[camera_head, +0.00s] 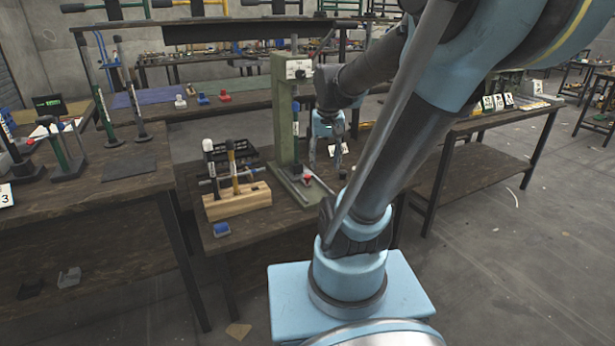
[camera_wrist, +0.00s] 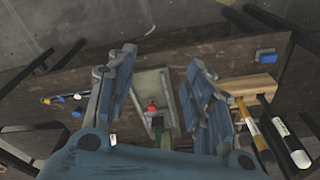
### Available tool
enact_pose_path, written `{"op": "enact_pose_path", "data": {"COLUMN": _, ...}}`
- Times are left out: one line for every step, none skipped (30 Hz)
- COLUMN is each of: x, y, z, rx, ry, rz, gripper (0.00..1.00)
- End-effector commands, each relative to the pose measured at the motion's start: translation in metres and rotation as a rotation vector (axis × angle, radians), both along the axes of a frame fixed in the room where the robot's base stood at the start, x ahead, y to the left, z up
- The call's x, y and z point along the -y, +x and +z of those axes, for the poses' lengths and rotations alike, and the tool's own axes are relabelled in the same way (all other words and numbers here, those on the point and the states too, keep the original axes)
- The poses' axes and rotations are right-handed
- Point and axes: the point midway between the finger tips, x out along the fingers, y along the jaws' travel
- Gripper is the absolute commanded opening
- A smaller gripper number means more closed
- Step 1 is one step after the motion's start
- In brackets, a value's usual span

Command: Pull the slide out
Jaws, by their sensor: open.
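A green press (camera_head: 284,110) stands upright on the middle table. On its base is a small red part (camera_head: 308,181), which seems to belong to the slide; the slide's outline is too small to make out. In the wrist view the red part (camera_wrist: 152,105) lies over the pale base plate (camera_wrist: 150,82), between my two fingers as seen in the picture. My gripper (camera_head: 333,165) is beside the press column, over the right side of the base. In the wrist view my gripper (camera_wrist: 160,60) is open, fingers wide apart, holding nothing. I cannot tell its exact height above the red part.
A small blue part (camera_head: 221,229) lies at the table's front left. The left table (camera_head: 110,190) carries tools. Floor on the right (camera_head: 500,260) is clear.

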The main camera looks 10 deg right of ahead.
Motion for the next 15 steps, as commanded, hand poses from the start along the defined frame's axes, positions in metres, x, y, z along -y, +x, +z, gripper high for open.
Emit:
{"op": "enact_pose_path", "data": {"x": 0.000, "y": 0.015, "z": 0.005, "rx": -0.006, "ry": 0.002, "rz": -0.013, "gripper": 0.47}}
{"op": "enact_pose_path", "data": {"x": 0.000, "y": 0.023, "z": 0.007, "rx": -0.009, "ry": 0.003, "rz": -0.021, "gripper": 0.47}}
{"op": "enact_pose_path", "data": {"x": 0.000, "y": 0.033, "z": 0.009, "rx": -0.013, "ry": 0.004, "rz": -0.033, "gripper": 0.47}}
{"op": "enact_pose_path", "data": {"x": 0.000, "y": 0.040, "z": 0.011, "rx": -0.016, "ry": 0.006, "rz": -0.042, "gripper": 0.47}}
{"op": "enact_pose_path", "data": {"x": 0.000, "y": 0.048, "z": 0.013, "rx": -0.019, "ry": 0.006, "rz": -0.049, "gripper": 0.47}}
{"op": "enact_pose_path", "data": {"x": 0.000, "y": 0.059, "z": 0.014, "rx": -0.023, "ry": 0.007, "rz": -0.061, "gripper": 0.47}}
{"op": "enact_pose_path", "data": {"x": 0.001, "y": 0.067, "z": 0.015, "rx": -0.027, "ry": 0.009, "rz": -0.069, "gripper": 0.47}}
{"op": "enact_pose_path", "data": {"x": 0.001, "y": 0.075, "z": 0.016, "rx": -0.030, "ry": 0.009, "rz": -0.077, "gripper": 0.47}}
{"op": "enact_pose_path", "data": {"x": 0.001, "y": 0.085, "z": 0.017, "rx": -0.035, "ry": 0.010, "rz": -0.088, "gripper": 0.47}}
{"op": "enact_pose_path", "data": {"x": 0.001, "y": 0.094, "z": 0.017, "rx": -0.038, "ry": 0.011, "rz": -0.098, "gripper": 0.47}}
{"op": "enact_pose_path", "data": {"x": 0.001, "y": 0.102, "z": 0.017, "rx": -0.041, "ry": 0.013, "rz": -0.106, "gripper": 0.47}}
{"op": "enact_pose_path", "data": {"x": 0.001, "y": 0.113, "z": 0.017, "rx": -0.046, "ry": 0.014, "rz": -0.117, "gripper": 0.47}}
{"op": "enact_pose_path", "data": {"x": 0.001, "y": 0.121, "z": 0.016, "rx": -0.049, "ry": 0.014, "rz": -0.125, "gripper": 0.47}}
{"op": "enact_pose_path", "data": {"x": 0.001, "y": 0.129, "z": 0.016, "rx": -0.052, "ry": 0.015, "rz": -0.134, "gripper": 0.47}}
{"op": "enact_pose_path", "data": {"x": 0.001, "y": 0.140, "z": 0.015, "rx": -0.056, "ry": 0.016, "rz": -0.144, "gripper": 0.47}}
